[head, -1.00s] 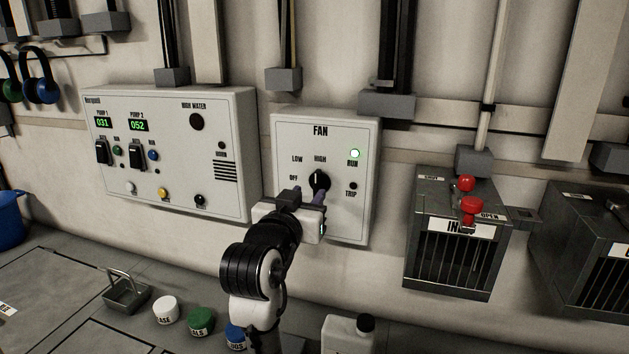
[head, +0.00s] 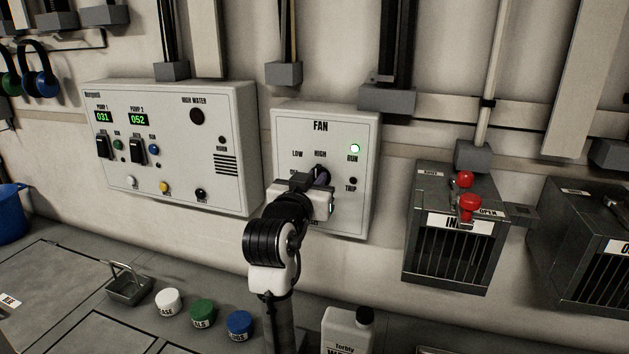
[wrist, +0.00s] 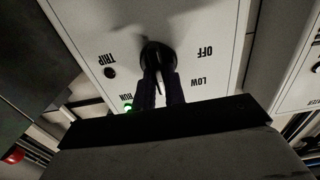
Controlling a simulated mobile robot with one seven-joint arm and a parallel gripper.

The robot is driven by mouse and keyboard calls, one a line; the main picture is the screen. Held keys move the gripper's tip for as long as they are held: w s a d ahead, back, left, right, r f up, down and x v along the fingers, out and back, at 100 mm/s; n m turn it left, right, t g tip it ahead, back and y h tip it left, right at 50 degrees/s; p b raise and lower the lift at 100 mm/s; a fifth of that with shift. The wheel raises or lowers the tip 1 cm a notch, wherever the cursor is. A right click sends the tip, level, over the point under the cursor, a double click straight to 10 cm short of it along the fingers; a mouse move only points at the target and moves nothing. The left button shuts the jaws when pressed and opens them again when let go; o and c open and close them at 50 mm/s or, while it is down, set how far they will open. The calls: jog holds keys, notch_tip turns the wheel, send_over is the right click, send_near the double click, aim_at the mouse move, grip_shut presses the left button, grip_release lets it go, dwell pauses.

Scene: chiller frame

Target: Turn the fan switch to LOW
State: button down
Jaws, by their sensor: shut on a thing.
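The white FAN panel (head: 345,140) is on the wall in the head view, with LOW, HIGH, RUN and TRIP labels showing. Its black rotary fan switch (wrist: 157,52) is largely hidden by my gripper (head: 321,176) in the head view. In the wrist view, which sees the panel upside down, my gripper (wrist: 160,85) is shut on the switch's grip, one finger on each side. The grip lies in line with the fingers, on the HIGH side. OFF and LOW are to its right there. The green RUN lamp (head: 354,148) is lit; the TRIP lamp (head: 353,181) is dark.
A pump panel (head: 225,125) is close on the left. A grey box with red knobs (head: 446,235) is on the right. Several lidded jars (head: 202,312) and a white bottle (head: 345,332) stand on the bench below.

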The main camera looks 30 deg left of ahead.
jog(key=shift+n, duration=0.3)
jog(key=n+p, duration=0.3)
jog(key=n, duration=0.1)
jog(key=shift+a+r, duration=0.1)
jog(key=shift+a+f+n+p, duration=0.1)
jog(key=shift+n+p, duration=0.55)
jog(key=shift+n, duration=0.4)
jog(key=shift+a+f+n+p, duration=0.1)
jog(key=shift+n+p, duration=0.5)
jog(key=shift+n, duration=0.45)
jog(key=shift+s, duration=0.1)
jog(key=c, duration=1.5)
grip_release()
jog(key=shift+o, duration=0.2)
jog(key=shift+s, duration=0.1)
jog(key=b+v, duration=0.3)
jog(key=v, duration=1)
jog(key=shift+s+d, duration=0.2)
jog(key=shift+s, duration=0.1)
